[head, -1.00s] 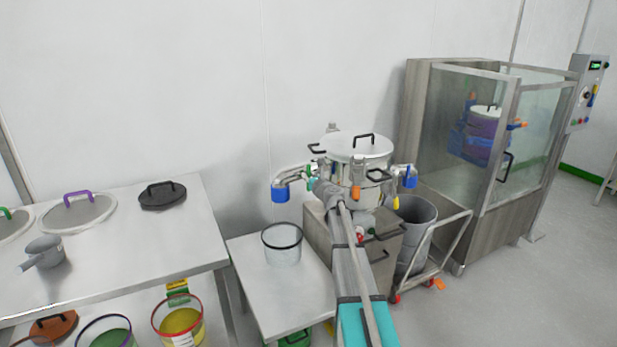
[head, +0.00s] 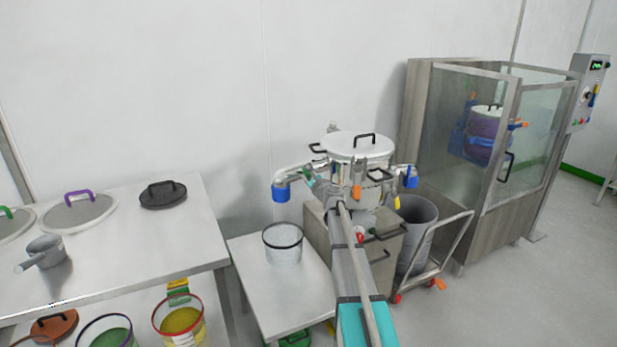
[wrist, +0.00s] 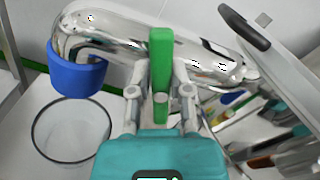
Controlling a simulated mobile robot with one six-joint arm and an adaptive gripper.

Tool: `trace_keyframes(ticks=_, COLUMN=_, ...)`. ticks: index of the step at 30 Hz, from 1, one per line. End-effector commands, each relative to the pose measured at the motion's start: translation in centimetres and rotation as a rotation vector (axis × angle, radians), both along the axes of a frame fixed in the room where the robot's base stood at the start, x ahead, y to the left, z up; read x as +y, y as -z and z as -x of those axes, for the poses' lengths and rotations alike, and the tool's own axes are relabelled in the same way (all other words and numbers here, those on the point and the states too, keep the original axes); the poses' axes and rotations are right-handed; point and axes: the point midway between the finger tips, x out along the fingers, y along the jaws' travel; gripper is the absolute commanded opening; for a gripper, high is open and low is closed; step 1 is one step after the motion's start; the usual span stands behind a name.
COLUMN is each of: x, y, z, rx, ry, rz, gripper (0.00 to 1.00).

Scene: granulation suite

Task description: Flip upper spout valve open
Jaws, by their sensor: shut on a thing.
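The steel vessel (head: 357,150) with a lid and black handles stands on a cabinet. A bent steel spout (head: 295,171) with a blue end collar (head: 281,193) leaves its left side. In the wrist view the polished spout pipe (wrist: 110,38) crosses the top, with the blue collar (wrist: 76,72) at left. A green valve lever (wrist: 161,62) stands upright in the picture, in front of the pipe. My gripper (wrist: 160,95) is shut on the lever, one finger on each side. In the head view my gripper (head: 311,180) is small beside the spout, and the lever's exact angle is unclear.
A clear black-rimmed container (head: 283,245) stands on the low table below the spout. A lid handle (wrist: 244,27) is close at upper right in the wrist view. A grey bin (head: 417,225) on a trolley stands right. A glass-fronted cabinet (head: 480,150) is further right.

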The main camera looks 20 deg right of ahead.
Motion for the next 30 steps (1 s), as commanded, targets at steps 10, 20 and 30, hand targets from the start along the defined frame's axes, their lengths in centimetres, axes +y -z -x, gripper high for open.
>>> trace_keyframes(ticks=10, x=0.34, y=0.33, z=0.09, rx=-0.011, ry=-0.001, rz=0.329, gripper=0.00)
trace_keyframes(ticks=20, x=0.48, y=0.63, z=0.10, rx=-0.022, ry=0.000, rz=0.643, gripper=0.00)
trace_keyframes(ticks=30, x=0.51, y=0.90, z=0.08, rx=-0.031, ry=0.001, rz=0.921, gripper=0.00)
